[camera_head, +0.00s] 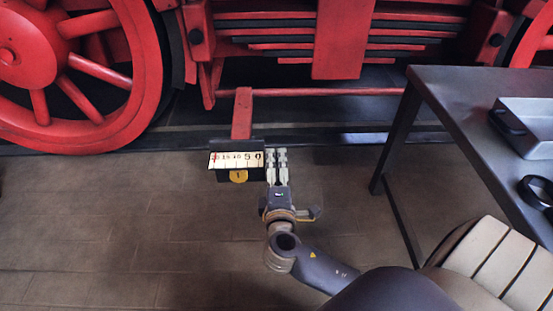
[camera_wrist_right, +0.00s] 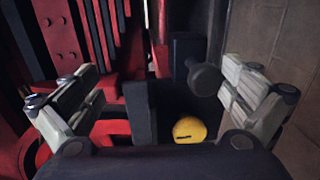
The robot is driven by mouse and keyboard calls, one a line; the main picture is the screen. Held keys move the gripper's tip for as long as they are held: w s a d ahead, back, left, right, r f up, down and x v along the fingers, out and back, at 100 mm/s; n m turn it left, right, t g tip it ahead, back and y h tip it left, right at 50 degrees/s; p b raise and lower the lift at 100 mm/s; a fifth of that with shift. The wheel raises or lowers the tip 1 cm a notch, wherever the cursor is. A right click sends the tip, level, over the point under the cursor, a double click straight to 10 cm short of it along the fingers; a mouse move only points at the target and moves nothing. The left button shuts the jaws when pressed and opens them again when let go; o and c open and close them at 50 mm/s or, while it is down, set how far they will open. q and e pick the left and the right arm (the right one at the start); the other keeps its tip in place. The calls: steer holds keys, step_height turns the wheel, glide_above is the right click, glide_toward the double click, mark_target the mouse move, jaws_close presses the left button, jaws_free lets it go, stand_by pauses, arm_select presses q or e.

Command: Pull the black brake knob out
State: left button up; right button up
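In the right wrist view, the black brake knob (camera_wrist_right: 205,79) is a dark round-ended knob on a black housing. It lies between my right gripper's fingers, close to the right-hand finger; whether it touches that finger I cannot tell. My right gripper (camera_wrist_right: 162,85) is open, its pale fingers wide apart. In the head view, my right gripper (camera_head: 277,158) is just right of the black box (camera_head: 258,144) with a numbered cream scale (camera_head: 236,160); the knob cannot be made out there. A yellow round tag (camera_head: 238,176) sits below the scale. My left gripper is not in view.
A red post (camera_head: 242,112) stands behind the box, below the locomotive's red frame and leaf springs (camera_head: 345,38). A large red wheel (camera_head: 75,75) is at left. A dark table (camera_head: 470,115) with a grey case (camera_head: 530,122) stands at right. The floor at front left is clear.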

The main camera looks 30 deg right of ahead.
steer(key=shift+w+d+r, duration=0.1)
steer(key=shift+d+r, duration=0.05)
steer(key=shift+r, duration=0.65)
steer(key=shift+c, duration=0.2)
steer(key=shift+s+a+f, duration=0.1)
steer(key=shift+s+a, duration=0.3)
steer(key=shift+s, duration=0.15)
steer(key=c, duration=0.3)
steer(key=shift+v, duration=0.8)
steer(key=c, duration=0.4)
steer(key=v, duration=0.3)
steer(key=f+v, duration=0.1)
steer(key=v, duration=0.2)
steer(key=f+v, duration=0.1)
steer(key=v, duration=0.3)
steer(key=shift+s+a+f, duration=0.1)
steer(key=shift+s+f, duration=0.1)
steer(key=shift+c, duration=0.2)
steer(key=shift+p, duration=0.3)
steer(key=shift+r+p, duration=0.2)
steer(key=shift+p, duration=0.1)
steer(key=shift+c, duration=0.2)
